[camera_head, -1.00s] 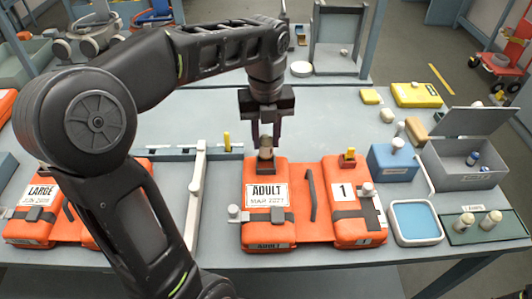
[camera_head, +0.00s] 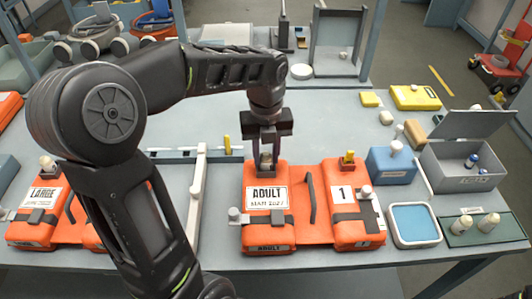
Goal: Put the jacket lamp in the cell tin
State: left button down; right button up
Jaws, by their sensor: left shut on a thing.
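My left gripper (camera_head: 267,164) reaches down to the top of the orange ADULT jacket (camera_head: 267,180). Its fingers are shut around the small pale jacket lamp (camera_head: 266,158), which is partly hidden between them and still sits at the jacket's top edge. The cell tin (camera_head: 465,181) is a grey box at the right with its lid raised. A few blue-and-white cells (camera_head: 472,160) lie inside it. My right gripper is not in view.
A green lamp tray (camera_head: 459,237) with two pale lamps stands at the front right. Another orange jacket (camera_head: 40,225) lies at the left, partly behind my arm.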

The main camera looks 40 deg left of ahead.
aim_at(267, 154)
pick_arm(q)
jog(key=shift+f, duration=0.2)
jog(key=c, duration=1.1)
grip_release()
jog(key=shift+o, duration=0.2)
jog(key=shift+d+r+b, duration=0.15)
jog(key=shift+r+b, duration=0.5)
jog(key=shift+r, duration=3.35)
